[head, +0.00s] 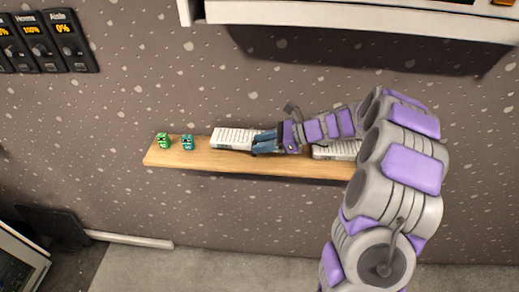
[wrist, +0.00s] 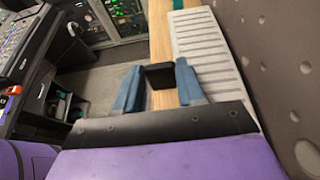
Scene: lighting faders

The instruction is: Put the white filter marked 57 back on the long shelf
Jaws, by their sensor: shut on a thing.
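My gripper (wrist: 158,90) has its blue fingers around a small dark block (wrist: 160,75) in the wrist view. No white face or 57 mark shows on this block, so I cannot tell whether it is the filter. In the head view my gripper (head: 264,143) is at the long wooden shelf (head: 230,160), beside a white ribbed panel (head: 236,136), and hides the block. The shelf also shows in the wrist view (wrist: 160,35). I cannot tell whether the block touches the shelf.
A green cube (head: 163,141) and a teal cube (head: 187,143) stand on the shelf's left end. Another white ribbed panel (head: 335,151) lies farther right, partly behind my arm. A white ledge (head: 350,22) juts out above. Bare shelf shows along the front.

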